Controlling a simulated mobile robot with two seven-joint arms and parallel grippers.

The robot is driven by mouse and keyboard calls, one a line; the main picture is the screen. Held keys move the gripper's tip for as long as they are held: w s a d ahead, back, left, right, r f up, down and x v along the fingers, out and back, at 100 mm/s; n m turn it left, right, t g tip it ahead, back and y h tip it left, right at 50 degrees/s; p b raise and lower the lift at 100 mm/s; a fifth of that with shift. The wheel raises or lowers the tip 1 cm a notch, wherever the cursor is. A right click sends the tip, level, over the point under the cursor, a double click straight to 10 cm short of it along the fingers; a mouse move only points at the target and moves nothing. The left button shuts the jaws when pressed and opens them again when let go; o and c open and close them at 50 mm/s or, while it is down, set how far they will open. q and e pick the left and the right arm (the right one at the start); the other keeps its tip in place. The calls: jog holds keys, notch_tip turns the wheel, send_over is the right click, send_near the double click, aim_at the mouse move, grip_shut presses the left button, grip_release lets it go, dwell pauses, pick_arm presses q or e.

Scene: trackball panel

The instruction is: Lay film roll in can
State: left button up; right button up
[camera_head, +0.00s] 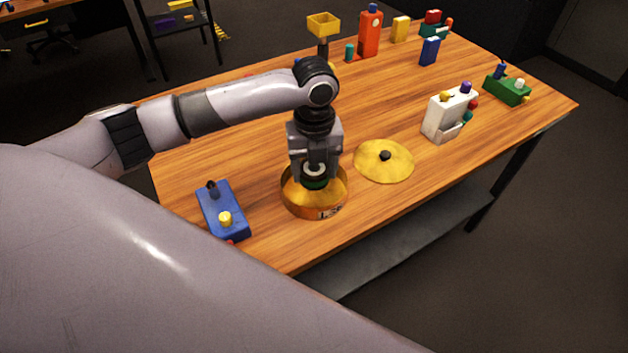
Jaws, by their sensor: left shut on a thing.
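The can (301,206) is a round, open, gold-yellow tin with a label on its front, standing on the wooden table near the front edge. My left gripper (315,173) points down over the can's opening. It is shut on the film roll (316,183), of which a dark green and pale part shows between and below the fingers. The roll is at the can's mouth, within its rim as seen from here. Whether it touches the can's floor is hidden. A round yellow lid (400,162) with a dark knob lies flat to the right of the can. My right gripper is not in view.
A blue box with a yellow knob (221,211) lies left of the can. A white box (437,117) with coloured knobs stands right of the lid. The table's middle is clear.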

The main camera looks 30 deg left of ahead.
aim_at(314, 193)
pick_arm(q)
jog(key=shift+f, duration=2.2)
jog(key=o, duration=1.1)
jog(key=shift+f, duration=0.15)
jog(key=shift+c, duration=0.2)
notch_tip(314, 193, up, 12)
jog(key=shift+r, duration=0.2)
jog(key=shift+d, duration=0.1)
